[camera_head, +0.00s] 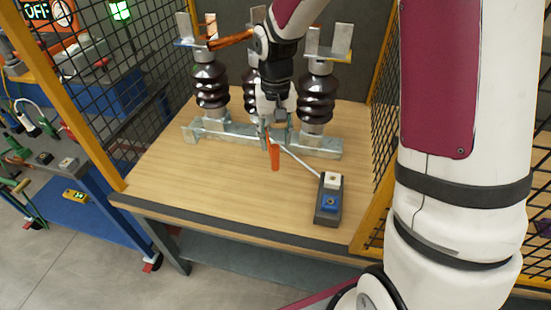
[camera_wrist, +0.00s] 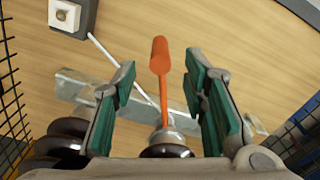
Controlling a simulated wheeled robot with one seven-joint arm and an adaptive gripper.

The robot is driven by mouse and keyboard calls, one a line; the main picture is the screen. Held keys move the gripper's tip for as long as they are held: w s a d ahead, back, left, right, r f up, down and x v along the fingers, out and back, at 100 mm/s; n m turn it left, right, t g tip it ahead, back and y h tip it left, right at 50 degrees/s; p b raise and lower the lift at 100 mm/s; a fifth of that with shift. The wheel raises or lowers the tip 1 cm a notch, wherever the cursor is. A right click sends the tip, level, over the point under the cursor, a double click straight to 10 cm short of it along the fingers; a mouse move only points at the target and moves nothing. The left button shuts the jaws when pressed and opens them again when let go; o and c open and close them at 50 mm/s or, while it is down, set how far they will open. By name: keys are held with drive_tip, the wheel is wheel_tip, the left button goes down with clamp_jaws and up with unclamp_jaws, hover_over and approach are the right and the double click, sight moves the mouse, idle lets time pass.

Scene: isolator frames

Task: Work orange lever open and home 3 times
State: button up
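The orange lever (camera_head: 275,157) hangs down in front of the galvanised base rail (camera_head: 215,132) of the isolator, tilted slightly. In the wrist view the lever (camera_wrist: 160,60) appears between my gripper's two green-padded fingers, with a clear gap on each side. My gripper (camera_head: 278,114) is open and empty, just above the lever's handle in the head view; I cannot tell how deep the lever lies between the fingers. Dark ribbed insulators stand on the rail, a left one (camera_head: 210,85) and a right one (camera_head: 316,95). The middle one is mostly hidden behind my arm.
A grey box (camera_head: 328,205) with white and blue tops stands on the wooden bench (camera_head: 190,175), joined by a pale rod or cable towards the rail. Mesh panels (camera_head: 90,100) close both sides. The bench front is clear. An orange bar (camera_head: 232,39) shows at the left insulator's top.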

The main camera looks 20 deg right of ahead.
sight(275, 159)
wheel_tip(275, 159, down, 8)
drive_tip(key=shift+f, duration=0.1)
idle(0.4)
clamp_jaws()
